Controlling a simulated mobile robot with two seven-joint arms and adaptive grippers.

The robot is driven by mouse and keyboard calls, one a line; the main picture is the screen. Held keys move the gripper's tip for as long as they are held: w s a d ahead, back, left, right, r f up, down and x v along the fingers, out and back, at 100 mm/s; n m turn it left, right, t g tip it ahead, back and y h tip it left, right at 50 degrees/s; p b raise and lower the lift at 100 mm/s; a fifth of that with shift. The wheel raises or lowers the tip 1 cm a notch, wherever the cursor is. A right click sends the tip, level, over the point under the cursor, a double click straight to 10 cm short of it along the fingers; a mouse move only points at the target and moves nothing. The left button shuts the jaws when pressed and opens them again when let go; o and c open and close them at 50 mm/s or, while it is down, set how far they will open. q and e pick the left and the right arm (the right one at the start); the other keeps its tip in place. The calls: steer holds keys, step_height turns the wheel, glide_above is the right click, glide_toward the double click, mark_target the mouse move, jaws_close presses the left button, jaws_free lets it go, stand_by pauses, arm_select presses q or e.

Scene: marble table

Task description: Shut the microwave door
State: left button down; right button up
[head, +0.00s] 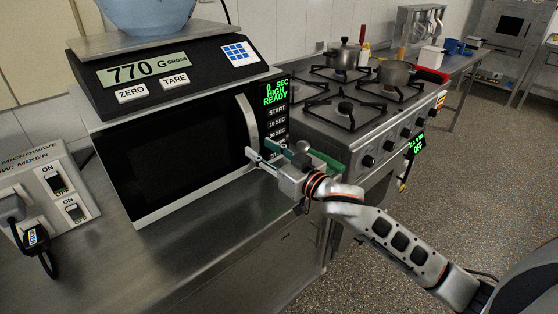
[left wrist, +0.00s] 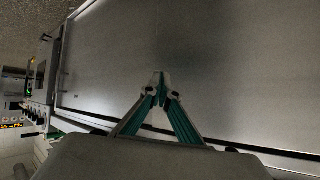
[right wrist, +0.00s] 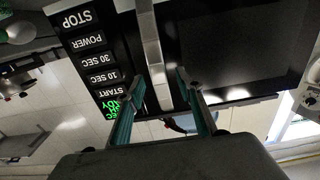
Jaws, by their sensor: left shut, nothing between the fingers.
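The microwave (head: 170,204) stands on the metal counter, and its dark door (head: 165,150) looks flush with the body; I cannot tell whether a small gap remains. The curved silver handle (head: 247,118) is at the door's right side, next to the control panel (head: 276,112), which reads ready. My right gripper (head: 262,156) is at the handle's lower end. In the right wrist view its fingers are apart, one on each side of the handle (right wrist: 151,42); contact is unclear. My left gripper (left wrist: 160,82) is shut and empty in the left wrist view, against a plain grey surface.
A scale (head: 165,70) reading 770 g sits on the microwave with a blue bowl (head: 160,12) on top. A switch box (head: 50,190) stands at left. A gas stove (head: 350,110) with pots is close on the right. The counter front (head: 230,225) is clear.

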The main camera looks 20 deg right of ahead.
steer(key=v, duration=0.8)
steer(key=s+f+g+h+p, duration=0.1)
steer(key=s+f, duration=0.3)
steer(key=f, duration=0.5)
steer(key=s+f+g+h, duration=0.1)
steer(key=s+f+g, duration=0.15)
steer(key=f, duration=0.65)
arm_select(q)
steer(key=shift+s+d+r+p, duration=0.2)
steer(key=shift+s+r+p, duration=0.1)
steer(key=shift+r+p, duration=0.25)
arm_select(e)
steer(key=s+a+f+g+h, duration=0.1)
steer(key=s+a+f+g, duration=0.2)
steer(key=s+f, duration=1.4)
steer(key=shift+s+h, duration=0.3)
steer(key=shift+s, duration=0.35)
arm_select(q)
steer(key=shift+w+r, duration=0.1)
steer(key=shift+r, duration=0.1)
